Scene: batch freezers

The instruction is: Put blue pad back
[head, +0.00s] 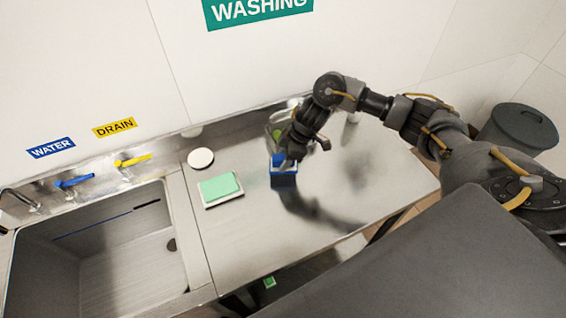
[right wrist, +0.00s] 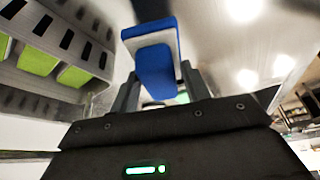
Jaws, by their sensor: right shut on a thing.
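The blue pad (head: 285,180) is in my right gripper (head: 286,162), over the steel counter right of the sink. I cannot tell from the head view whether it touches the counter. In the right wrist view the pad (right wrist: 158,70) stands up between the two dark fingers of the gripper (right wrist: 160,88), with blue sides and a pale grey face. My right gripper is shut on it. A green pad (head: 220,186) lies on a white base on the counter, left of the blue pad. My left gripper is not in view.
A grey slotted holder (right wrist: 60,50) with green pieces is at the left in the wrist view. A round white item (head: 200,158) lies behind the green pad. The sink (head: 190,235) is at left, a grey bin (head: 520,128) at right. The counter's front is clear.

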